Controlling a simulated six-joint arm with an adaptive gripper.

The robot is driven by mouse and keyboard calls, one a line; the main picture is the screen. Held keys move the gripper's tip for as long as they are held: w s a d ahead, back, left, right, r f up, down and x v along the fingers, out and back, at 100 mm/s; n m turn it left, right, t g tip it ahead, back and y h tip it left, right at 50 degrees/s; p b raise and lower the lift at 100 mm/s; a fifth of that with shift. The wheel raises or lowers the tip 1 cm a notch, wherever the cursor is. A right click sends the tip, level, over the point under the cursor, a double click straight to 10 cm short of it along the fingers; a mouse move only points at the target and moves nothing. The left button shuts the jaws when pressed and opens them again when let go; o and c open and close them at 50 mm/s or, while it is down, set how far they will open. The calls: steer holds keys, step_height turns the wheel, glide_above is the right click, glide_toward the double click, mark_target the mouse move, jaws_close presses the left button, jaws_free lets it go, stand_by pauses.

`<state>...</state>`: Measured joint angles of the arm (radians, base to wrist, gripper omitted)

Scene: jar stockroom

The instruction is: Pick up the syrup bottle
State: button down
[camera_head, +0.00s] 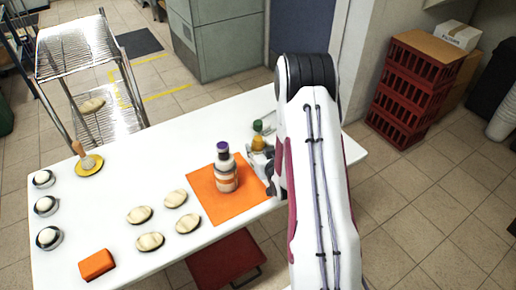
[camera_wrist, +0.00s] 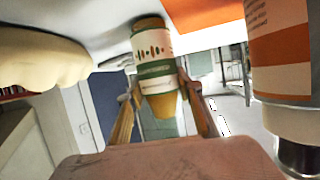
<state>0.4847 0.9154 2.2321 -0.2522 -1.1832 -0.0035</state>
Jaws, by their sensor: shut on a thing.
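The syrup bottle (camera_wrist: 153,62), amber with a white and green label, is between the two fingers of my gripper (camera_wrist: 160,92) in the wrist view, where it shows upside down. My gripper is shut on it. In the head view the amber top of the syrup bottle (camera_head: 258,143) shows just left of my arm, behind the orange mat. My gripper (camera_head: 266,164) is mostly hidden there by my arm. I cannot tell whether the bottle's base touches the table.
A purple-capped bottle (camera_head: 226,172) stands on the orange mat (camera_head: 210,197), close beside my gripper. Several pale oval pieces (camera_head: 150,241) and an orange block (camera_head: 97,264) lie on the white table (camera_head: 110,200). Red crates (camera_head: 410,90) stand at right.

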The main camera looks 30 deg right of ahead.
mark_target(259, 127)
steer(key=shift+r, duration=0.2)
steer(key=shift+r, duration=4.85)
